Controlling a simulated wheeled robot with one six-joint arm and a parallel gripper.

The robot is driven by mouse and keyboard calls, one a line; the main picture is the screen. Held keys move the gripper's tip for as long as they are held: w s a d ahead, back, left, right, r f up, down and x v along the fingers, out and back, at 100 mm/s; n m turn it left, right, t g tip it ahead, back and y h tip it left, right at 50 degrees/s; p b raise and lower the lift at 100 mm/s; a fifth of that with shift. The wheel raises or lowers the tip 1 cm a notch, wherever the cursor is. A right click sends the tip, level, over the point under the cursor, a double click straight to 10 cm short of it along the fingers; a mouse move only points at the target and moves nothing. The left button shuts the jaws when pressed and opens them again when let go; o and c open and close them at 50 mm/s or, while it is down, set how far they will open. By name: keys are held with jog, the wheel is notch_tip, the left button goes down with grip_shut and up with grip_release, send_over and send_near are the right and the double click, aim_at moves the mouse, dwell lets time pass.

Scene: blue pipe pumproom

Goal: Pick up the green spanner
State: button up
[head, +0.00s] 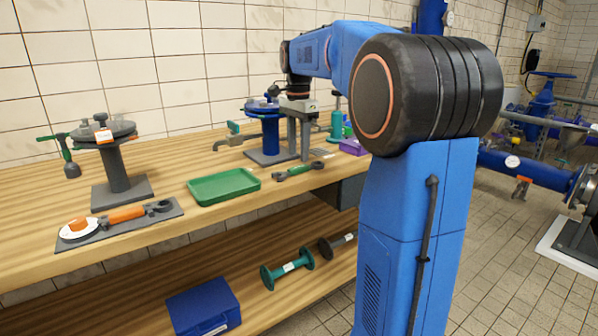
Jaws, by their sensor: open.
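The green spanner (299,172) lies flat on the wooden bench near its front edge, just right of the green tray. Its handle is green and its ends are dark. My gripper (300,150) points down above the bench, in front of the blue flanged stand and a little behind and above the spanner. Its jaws are open and nothing shows between them. The gap between the fingertips and the bench is hard to judge from this view.
The green tray (224,186) stands left of the spanner. A blue flanged stand (270,138) is close to my gripper. An orange-handled spanner (127,214) lies on a dark mat at left, by a grey flanged stand (117,165). A blue box (203,306) sits on the lower shelf.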

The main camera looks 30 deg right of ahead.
aim_at(299, 167)
jog(key=shift+d+f, duration=0.15)
jog(key=shift+f, duration=2.05)
grip_shut()
notch_tip(299, 167, up, 10)
